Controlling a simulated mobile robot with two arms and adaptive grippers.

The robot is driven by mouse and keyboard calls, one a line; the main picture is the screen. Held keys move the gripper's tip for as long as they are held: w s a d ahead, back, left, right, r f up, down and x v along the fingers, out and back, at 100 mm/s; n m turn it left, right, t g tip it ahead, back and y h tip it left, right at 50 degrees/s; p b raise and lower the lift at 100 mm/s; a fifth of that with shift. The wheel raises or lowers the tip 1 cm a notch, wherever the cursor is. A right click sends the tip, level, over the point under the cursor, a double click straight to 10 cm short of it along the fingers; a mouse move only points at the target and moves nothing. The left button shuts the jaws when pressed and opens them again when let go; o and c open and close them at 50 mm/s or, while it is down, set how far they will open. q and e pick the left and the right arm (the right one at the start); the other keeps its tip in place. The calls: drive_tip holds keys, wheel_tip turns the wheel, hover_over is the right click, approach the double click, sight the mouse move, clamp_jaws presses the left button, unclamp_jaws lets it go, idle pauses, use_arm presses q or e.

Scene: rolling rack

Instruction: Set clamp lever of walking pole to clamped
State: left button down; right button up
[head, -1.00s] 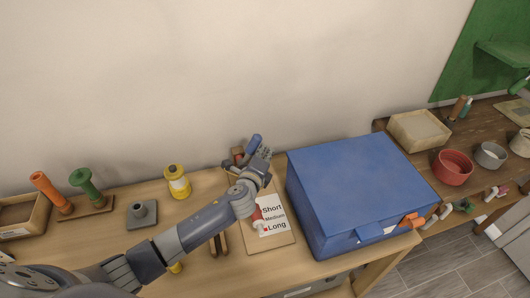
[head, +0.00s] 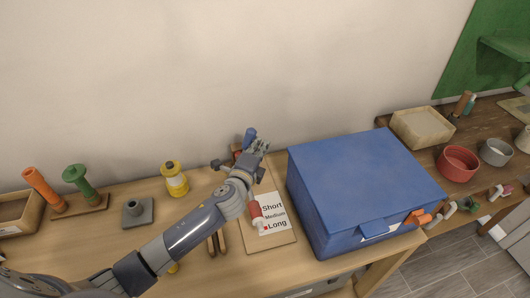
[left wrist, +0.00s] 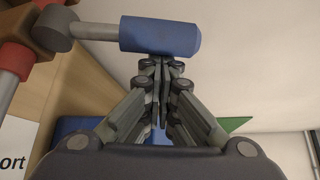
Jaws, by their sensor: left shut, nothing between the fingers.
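The walking pole stands on a wooden board; its red and white part (head: 254,212) shows beside my arm in the head view. The clamp lever's blue handle (head: 250,136) sticks up behind my left gripper (head: 259,148). In the left wrist view the blue handle (left wrist: 160,36) lies across the top, joined by a grey rod to a round grey pivot (left wrist: 55,28) beside a red collar (left wrist: 16,58). My left gripper (left wrist: 160,64) is shut and empty, its fingertips close to the handle; touching or just apart, I cannot tell. My arm hides much of the pole. My right gripper is not in view.
A card (head: 272,214) reading Short, Medium, Long lies on the board, with a red mark by Long. A large blue box (head: 350,180) stands close on the right. A yellow lantern-like item (head: 174,182) and a grey block (head: 138,213) stand left. The wall is behind.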

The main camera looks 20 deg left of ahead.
use_arm(q)
drive_tip(key=s+a+r+n+t+b, duration=0.1)
drive_tip(key=s+a+n+t+b, duration=0.3)
drive_tip(key=b, duration=1.1)
drive_tip(key=shift+a+n+y, duration=0.4)
drive_tip(key=shift+a+n, duration=0.45)
drive_tip(key=shift+n, duration=0.75)
drive_tip(key=shift+r, duration=0.1)
